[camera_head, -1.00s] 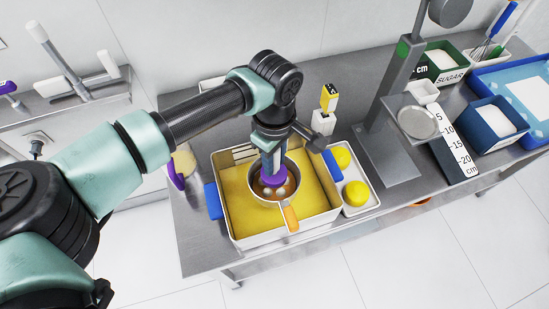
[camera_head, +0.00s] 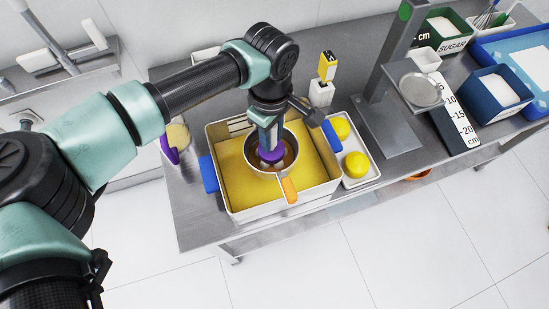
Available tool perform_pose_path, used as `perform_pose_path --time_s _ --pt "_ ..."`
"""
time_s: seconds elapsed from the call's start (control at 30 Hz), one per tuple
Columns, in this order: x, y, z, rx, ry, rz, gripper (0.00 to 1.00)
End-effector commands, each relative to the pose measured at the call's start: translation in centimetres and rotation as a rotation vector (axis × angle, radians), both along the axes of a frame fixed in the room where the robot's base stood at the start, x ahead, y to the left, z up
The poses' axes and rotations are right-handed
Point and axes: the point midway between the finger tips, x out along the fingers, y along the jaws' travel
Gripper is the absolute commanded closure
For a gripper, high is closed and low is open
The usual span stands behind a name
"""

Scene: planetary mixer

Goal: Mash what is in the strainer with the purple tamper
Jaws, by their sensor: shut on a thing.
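The strainer (camera_head: 289,140) is a round metal bowl with an orange handle (camera_head: 289,190) pointing toward the front. It sits in a white tray (camera_head: 212,137) with a yellow floor and blue side grips. My gripper (camera_head: 266,130) points down over the strainer and is shut on the purple tamper (camera_head: 270,158). The tamper's purple part is inside the strainer's bowl. The food in the strainer is mostly hidden behind the tamper. I cannot tell whether the tamper presses on it.
Right of the tray, a small white tray (camera_head: 366,180) holds two yellow balls (camera_head: 356,165). Behind stand a yellow-and-white upright object (camera_head: 322,90) and a grey stand with a round plate (camera_head: 420,90). A purple-edged item (camera_head: 170,150) lies at left. Bins fill the right side.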

Motion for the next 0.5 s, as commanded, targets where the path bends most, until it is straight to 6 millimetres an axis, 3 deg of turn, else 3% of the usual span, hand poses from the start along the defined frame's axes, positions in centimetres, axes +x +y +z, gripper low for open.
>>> perform_pose_path --time_s 0.37,0.5 --pt "0.0 0.0 -2.1 0.001 0.0 0.0 1.0" --pt "0.0 0.0 -1.8 0.001 0.0 0.0 1.0"
